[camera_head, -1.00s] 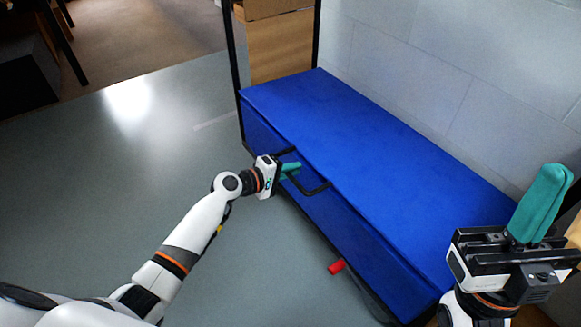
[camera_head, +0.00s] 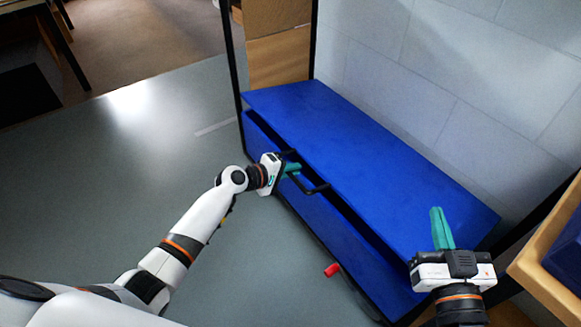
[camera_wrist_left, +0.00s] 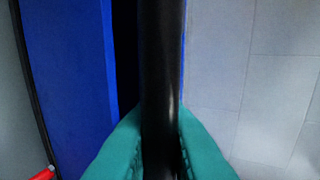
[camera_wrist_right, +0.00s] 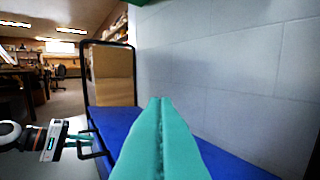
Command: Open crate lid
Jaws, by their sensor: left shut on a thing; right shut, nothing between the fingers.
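The blue crate's lid (camera_head: 345,150) is tilted up a little, and a dark gap shows between it and the crate's front wall (camera_head: 325,230). A black handle (camera_head: 317,188) sits on the lid's front edge. My left gripper (camera_head: 292,168) is shut on this handle; in the left wrist view the black bar (camera_wrist_left: 162,80) runs between its teal fingers. My right gripper (camera_head: 441,228) is shut and empty, pointing up in front of the lid's right end. The right wrist view shows its closed teal fingers (camera_wrist_right: 160,140) with the lid (camera_wrist_right: 120,122) behind.
A grey wall (camera_head: 470,90) stands behind the crate. A black frame post (camera_head: 232,70) rises at its left end. A red cylinder (camera_head: 332,270) is at the crate's lower front. A wooden-edged box (camera_head: 540,285) is at right. The grey floor at left is clear.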

